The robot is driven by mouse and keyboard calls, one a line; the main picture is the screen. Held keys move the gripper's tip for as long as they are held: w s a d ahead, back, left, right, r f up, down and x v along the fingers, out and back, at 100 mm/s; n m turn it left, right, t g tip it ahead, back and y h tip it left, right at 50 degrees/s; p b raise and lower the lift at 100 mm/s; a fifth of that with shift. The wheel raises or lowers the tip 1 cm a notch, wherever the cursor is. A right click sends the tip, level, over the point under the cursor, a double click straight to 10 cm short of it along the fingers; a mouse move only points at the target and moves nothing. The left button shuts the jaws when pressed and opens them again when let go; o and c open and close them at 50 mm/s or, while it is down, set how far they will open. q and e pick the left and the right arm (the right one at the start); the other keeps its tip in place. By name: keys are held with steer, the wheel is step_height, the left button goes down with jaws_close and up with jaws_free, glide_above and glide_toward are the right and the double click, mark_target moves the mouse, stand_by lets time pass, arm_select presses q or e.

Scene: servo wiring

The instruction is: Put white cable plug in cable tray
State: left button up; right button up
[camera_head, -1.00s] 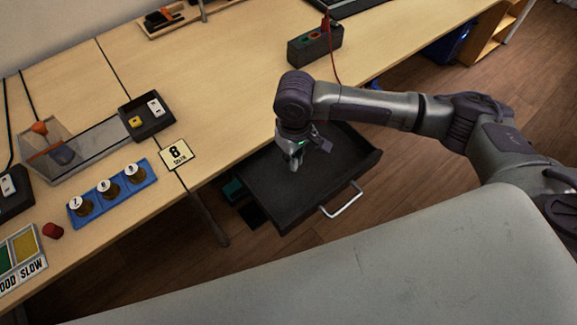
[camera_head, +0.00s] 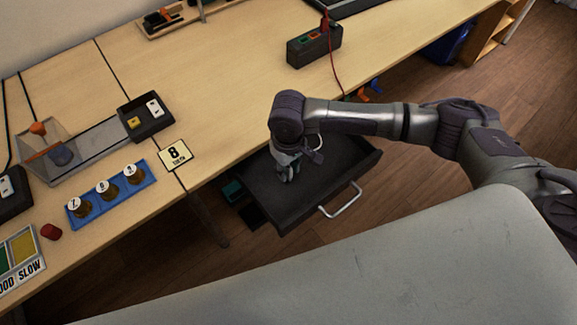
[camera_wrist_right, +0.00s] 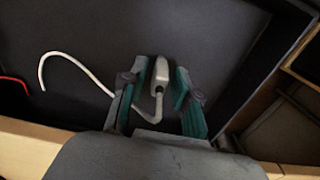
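The white cable plug (camera_wrist_right: 160,72) is between the two fingers of my right gripper (camera_wrist_right: 160,78) in the right wrist view, with a narrow gap on each side. Its white cable (camera_wrist_right: 72,60) runs back under the left finger and curves out to the left. In the head view my right gripper (camera_head: 286,174) points down into a dark open drawer-like tray (camera_head: 335,182) under the table edge. The dark tray floor (camera_wrist_right: 215,30) fills the wrist view. I cannot tell whether the plug touches the floor. My left gripper is out of view.
The wooden table (camera_head: 225,90) holds a black box (camera_head: 315,47) with a red cable, a small dark tray of connectors (camera_head: 147,117), a number 8 card (camera_head: 175,155) and a blue holder (camera_head: 113,192). The drawer has a metal handle (camera_head: 342,203) at its front.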

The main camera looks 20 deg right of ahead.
mark_target(288, 167)
steer(key=shift+r, duration=0.1)
step_height(288, 167, up, 12)
steer(key=p, duration=0.1)
stand_by(0.5)
stand_by(0.5)
